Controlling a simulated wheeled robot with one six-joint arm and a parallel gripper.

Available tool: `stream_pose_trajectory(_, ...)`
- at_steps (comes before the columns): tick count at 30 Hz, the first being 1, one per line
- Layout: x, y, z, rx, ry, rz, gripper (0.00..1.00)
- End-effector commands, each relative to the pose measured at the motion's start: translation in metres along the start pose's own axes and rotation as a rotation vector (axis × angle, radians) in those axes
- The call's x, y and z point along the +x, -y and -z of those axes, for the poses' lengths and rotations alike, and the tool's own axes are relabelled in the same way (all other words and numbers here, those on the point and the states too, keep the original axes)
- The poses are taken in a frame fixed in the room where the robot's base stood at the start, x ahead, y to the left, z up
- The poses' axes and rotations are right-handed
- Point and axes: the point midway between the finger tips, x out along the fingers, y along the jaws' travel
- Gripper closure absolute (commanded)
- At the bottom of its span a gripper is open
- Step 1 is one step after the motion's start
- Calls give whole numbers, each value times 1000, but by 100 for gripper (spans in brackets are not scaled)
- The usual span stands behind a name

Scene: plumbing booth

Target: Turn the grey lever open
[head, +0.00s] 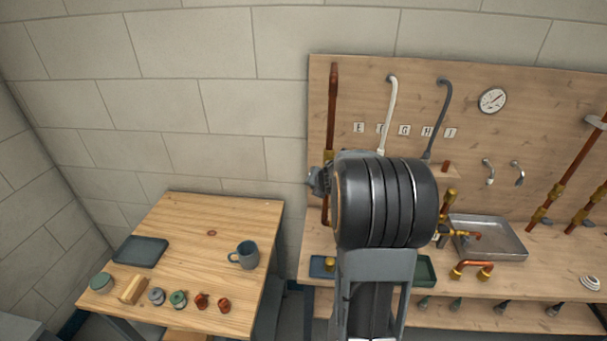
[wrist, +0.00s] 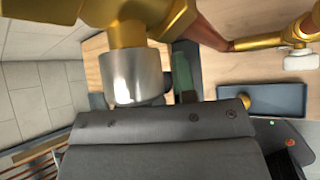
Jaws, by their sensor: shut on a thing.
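My gripper (head: 318,182) is at the left copper pipe (head: 332,95) on the wooden board, and my wrist covers much of that spot in the head view. In the wrist view a brass fitting (wrist: 125,34) with a silver cylindrical part (wrist: 134,78) is close above the dark grey gripper body (wrist: 160,136). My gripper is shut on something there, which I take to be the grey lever. The lever itself and the fingertips are hidden, so the lever's angle cannot be told.
A blue tray (wrist: 290,98) holding a brass piece is near my gripper. A white hose (head: 391,100) and a grey hose (head: 443,105) hang on the board. A metal basin (head: 500,245) stands right. The left table (head: 190,240) holds a mug (head: 247,255) and small parts.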

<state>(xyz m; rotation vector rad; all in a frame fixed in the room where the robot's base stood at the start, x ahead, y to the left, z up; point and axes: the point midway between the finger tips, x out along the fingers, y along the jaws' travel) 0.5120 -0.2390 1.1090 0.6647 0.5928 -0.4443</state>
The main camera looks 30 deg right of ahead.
Motion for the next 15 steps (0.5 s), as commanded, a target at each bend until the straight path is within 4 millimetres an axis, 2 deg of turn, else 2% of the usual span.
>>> stream_pose_trajectory(6,-7,17,0,-26,4,55,100)
stream_pose_trajectory(15,-8,20,2,-38,4,68,100)
